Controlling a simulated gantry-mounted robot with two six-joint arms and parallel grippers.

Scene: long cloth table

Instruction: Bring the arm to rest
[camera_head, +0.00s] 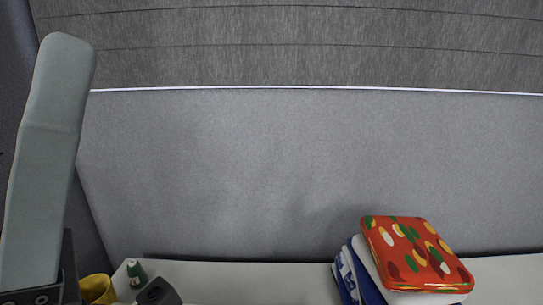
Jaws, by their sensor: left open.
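My left gripper (55,130) is close to the camera at the left edge. One long pale grey-green finger points up, set in a dark mount at the bottom left corner. It is open, and I see nothing held against the finger. The other finger is not visible. My right gripper is not in view.
A red patterned box (415,254) lies on a stack of blue and white things at the lower right. A yellow rounded object (97,289), a small green and white object (136,273) and a dark grey object (158,293) are at the lower left. The pale table (260,283) is clear between.

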